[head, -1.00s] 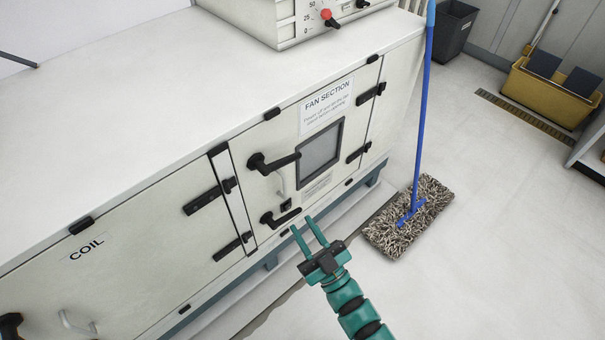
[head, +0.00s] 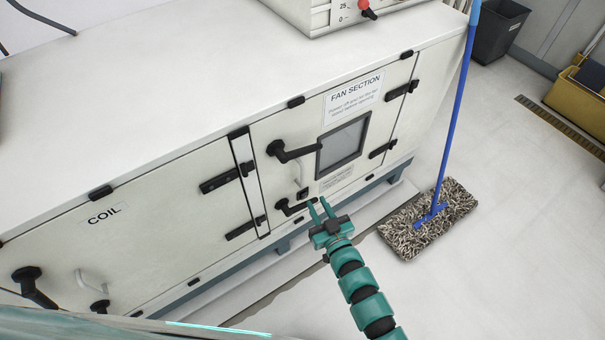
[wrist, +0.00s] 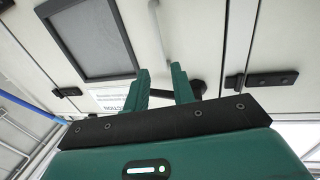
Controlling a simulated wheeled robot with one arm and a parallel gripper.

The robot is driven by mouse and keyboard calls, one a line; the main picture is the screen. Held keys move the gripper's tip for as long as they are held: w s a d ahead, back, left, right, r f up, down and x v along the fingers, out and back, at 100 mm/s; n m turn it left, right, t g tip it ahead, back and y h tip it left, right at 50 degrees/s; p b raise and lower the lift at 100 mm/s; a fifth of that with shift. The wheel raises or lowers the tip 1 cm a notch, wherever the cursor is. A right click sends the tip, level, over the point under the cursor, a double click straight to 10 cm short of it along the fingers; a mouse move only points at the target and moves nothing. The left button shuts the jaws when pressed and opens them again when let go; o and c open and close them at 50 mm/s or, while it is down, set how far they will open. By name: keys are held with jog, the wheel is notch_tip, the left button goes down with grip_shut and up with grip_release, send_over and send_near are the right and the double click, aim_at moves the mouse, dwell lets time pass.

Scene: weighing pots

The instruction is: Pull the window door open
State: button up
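The window door (head: 310,125) is the white FAN SECTION panel with a small dark window (head: 343,143). It looks shut, flush with the cabinet front. It has an upper black lever handle (head: 292,152), a lower black lever handle (head: 296,207) and a pale grab handle (head: 299,176) between them. My gripper (head: 321,208) is open, its two teal fingers apart, close to the lower lever in the head view. In the wrist view the fingers (wrist: 160,88) point at the door, with a black lever partly hidden behind them. Contact with the lever cannot be told.
A mop (head: 430,215) with a blue pole stands on the floor right of the door. The COIL door (head: 110,230) with its own handles is at left. Black hinges (head: 382,149) are on the door's right side.

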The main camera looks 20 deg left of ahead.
aim_at(303, 177)
jog(key=p+x, duration=0.1)
jog(key=x, duration=1)
jog(key=shift+w+a, duration=0.25)
jog(key=shift+w, duration=0.05)
grip_shut()
